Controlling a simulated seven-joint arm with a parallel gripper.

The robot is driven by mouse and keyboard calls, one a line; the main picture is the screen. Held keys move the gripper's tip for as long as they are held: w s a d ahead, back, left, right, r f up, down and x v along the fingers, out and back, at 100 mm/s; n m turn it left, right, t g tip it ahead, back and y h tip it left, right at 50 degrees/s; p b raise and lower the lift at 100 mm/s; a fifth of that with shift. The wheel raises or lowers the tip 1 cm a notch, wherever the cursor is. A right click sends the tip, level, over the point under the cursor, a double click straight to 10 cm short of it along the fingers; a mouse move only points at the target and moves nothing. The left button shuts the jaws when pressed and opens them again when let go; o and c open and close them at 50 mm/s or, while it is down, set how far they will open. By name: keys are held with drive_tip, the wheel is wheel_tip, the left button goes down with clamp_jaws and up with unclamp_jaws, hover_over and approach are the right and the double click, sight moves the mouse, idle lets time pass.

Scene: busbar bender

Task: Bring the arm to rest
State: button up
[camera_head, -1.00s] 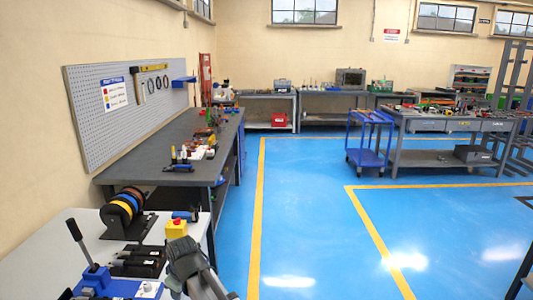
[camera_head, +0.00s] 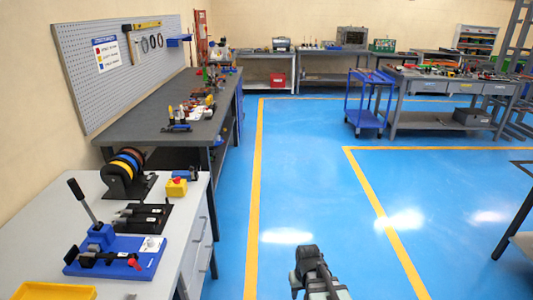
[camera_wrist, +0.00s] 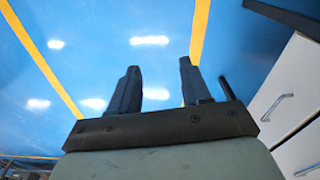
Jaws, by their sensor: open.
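My gripper shows in the wrist view (camera_wrist: 158,85) with its two dark fingers apart and nothing between them. Blue floor with yellow lines lies beyond the fingers. In the head view part of my arm shows at the bottom centre, over the floor to the right of the light grey bench (camera_head: 165,245). The fingertips cannot be made out there. The blue busbar bender (camera_head: 105,250) with its upright black lever stands on that bench, clear of my arm.
The bench also holds a spool rack (camera_head: 125,175), a yellow box with a red button (camera_head: 177,187) and a yellow tray (camera_head: 55,292). A blue cart (camera_head: 368,103) stands farther back. Open floor (camera_head: 330,205) surrounds my arm. A dark table edge (camera_head: 515,220) is at the right.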

drive_tip(key=s+d+f+m, duration=0.2)
drive_tip(key=s+d+f, duration=0.1)
drive_tip(key=d, duration=0.2)
drive_tip(key=s+f+g, duration=0.3)
drive_tip(key=s+f, duration=0.7)
drive_tip(key=s, duration=0.5)
drive_tip(key=s+f+g, duration=0.4)
drive_tip(key=s+f, duration=0.6)
drive_tip(key=s, duration=0.5)
